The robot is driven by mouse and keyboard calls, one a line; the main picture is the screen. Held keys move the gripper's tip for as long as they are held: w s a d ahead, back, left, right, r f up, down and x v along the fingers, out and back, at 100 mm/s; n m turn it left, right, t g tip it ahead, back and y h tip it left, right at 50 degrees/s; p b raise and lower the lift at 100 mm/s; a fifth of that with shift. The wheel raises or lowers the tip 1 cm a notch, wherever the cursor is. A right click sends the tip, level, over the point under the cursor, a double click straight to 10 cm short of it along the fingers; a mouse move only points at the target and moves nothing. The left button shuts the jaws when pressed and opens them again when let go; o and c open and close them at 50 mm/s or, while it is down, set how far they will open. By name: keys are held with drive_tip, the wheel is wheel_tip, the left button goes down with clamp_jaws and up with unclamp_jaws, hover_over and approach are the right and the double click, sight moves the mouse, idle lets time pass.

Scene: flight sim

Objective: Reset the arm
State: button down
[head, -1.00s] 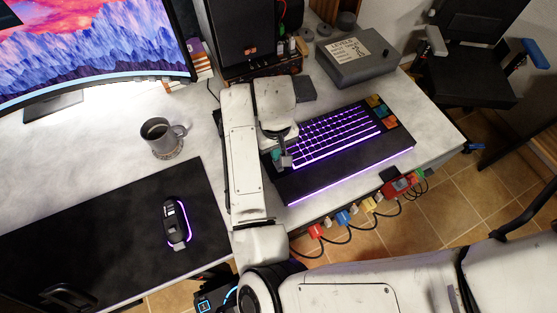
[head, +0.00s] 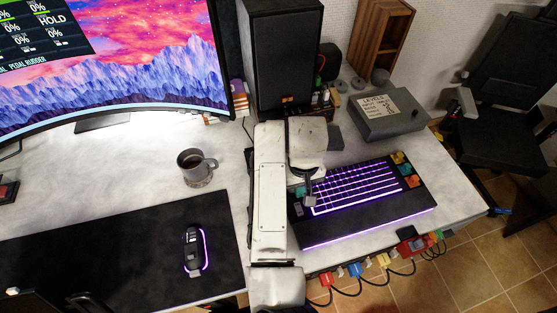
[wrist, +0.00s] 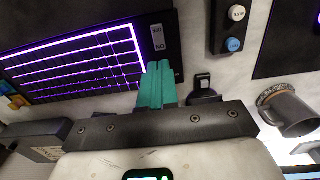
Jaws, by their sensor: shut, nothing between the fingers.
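My arm (head: 270,195) reaches out over the white desk, and my gripper (head: 302,192) is at the left end of the keyboard (head: 372,215). In the wrist view, the teal fingers of my gripper (wrist: 157,85) are together with nothing between them. Their tips appear beside the purple-lit keyboard (wrist: 80,60), near two small labelled keys. I cannot tell whether the fingers touch anything. My forearm hides part of the desk left of the keyboard.
A grey mug (head: 196,170) and a lit mouse (head: 192,250) on a black mat (head: 110,250) are left of my arm. A speaker (head: 281,60), grey box (head: 385,118) and monitor (head: 130,75) stand behind. A two-button box (wrist: 232,28) shows in the wrist view.

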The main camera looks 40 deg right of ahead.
drive_tip(key=s+d+r+t+h, duration=0.1)
drive_tip(key=d+r+h, duration=0.15)
drive_tip(key=d, duration=0.45)
drive_tip(key=s+d+r+t+h, duration=0.1)
drive_tip(key=s+d+r+h, duration=0.15)
drive_tip(key=d, duration=0.45)
drive_tip(key=s+a+f+n+g+y, duration=0.1)
drive_tip(key=s+a+f+n+y, duration=0.2)
drive_tip(key=s+a+f, duration=0.4)
drive_tip(key=s+a+y, duration=0.1)
drive_tip(key=s+a, duration=0.5)
drive_tip(key=s, duration=0.2)
drive_tip(key=shift+a+f+y, duration=0.15)
drive_tip(key=shift+f+y, duration=0.05)
drive_tip(key=shift+y, duration=0.2)
